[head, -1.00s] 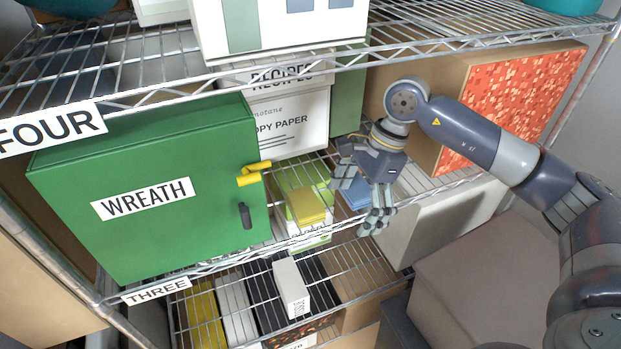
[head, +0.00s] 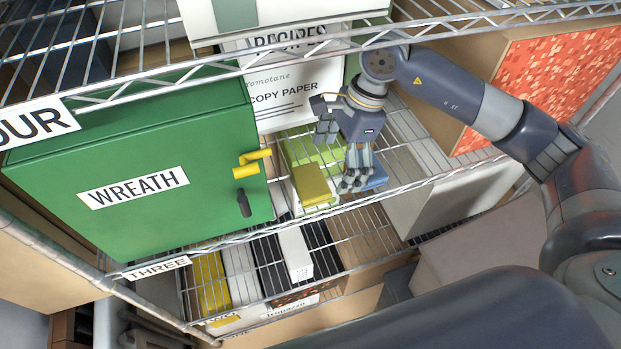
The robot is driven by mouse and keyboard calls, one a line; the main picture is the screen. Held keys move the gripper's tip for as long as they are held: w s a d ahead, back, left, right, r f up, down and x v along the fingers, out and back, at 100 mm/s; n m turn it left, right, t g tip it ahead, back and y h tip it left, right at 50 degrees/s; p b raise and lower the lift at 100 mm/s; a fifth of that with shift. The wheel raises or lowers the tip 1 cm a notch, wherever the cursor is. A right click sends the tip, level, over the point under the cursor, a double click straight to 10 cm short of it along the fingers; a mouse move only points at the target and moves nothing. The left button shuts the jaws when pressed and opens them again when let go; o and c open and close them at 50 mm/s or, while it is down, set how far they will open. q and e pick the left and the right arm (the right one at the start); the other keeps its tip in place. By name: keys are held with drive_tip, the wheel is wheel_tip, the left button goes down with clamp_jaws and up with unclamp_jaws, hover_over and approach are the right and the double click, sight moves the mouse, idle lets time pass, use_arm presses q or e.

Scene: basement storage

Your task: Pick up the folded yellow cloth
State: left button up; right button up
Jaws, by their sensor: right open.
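The folded yellow cloth (head: 313,184) lies on the middle wire shelf, near its front edge, on top of a green-and-white box (head: 308,152). My right gripper (head: 340,160) is open and empty. It appears just to the right of the yellow cloth, fingers pointing down, with one finger farther back and the others near the shelf front. Whether it touches the cloth cannot be told. A folded blue item (head: 376,177) shows to the right of the fingers, partly hidden by them. My left gripper is not in view.
A green WREATH cabinet (head: 150,225) with a yellow handle (head: 251,163) stands left of the cloth. A COPY PAPER box (head: 297,93) is behind. The upper wire shelf (head: 130,92) hangs overhead. A box with an orange-patterned face (head: 550,80) stands right.

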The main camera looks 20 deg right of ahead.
sight(312, 180)
drive_tip(key=a+p, duration=0.1)
drive_tip(key=a, duration=0.2)
drive_tip(key=shift+s+a+r, duration=0.1)
drive_tip(key=shift+a+r, duration=0.05)
drive_tip(key=shift+a, duration=0.2)
drive_tip(key=shift+a+p+x, duration=0.2)
drive_tip(key=shift+p+x, duration=0.6)
drive_tip(key=shift+x, duration=0.3)
drive_tip(key=shift+f, duration=0.6)
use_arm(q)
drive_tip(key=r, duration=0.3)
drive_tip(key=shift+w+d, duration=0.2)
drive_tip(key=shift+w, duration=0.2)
use_arm(e)
drive_tip(key=c, duration=1.1)
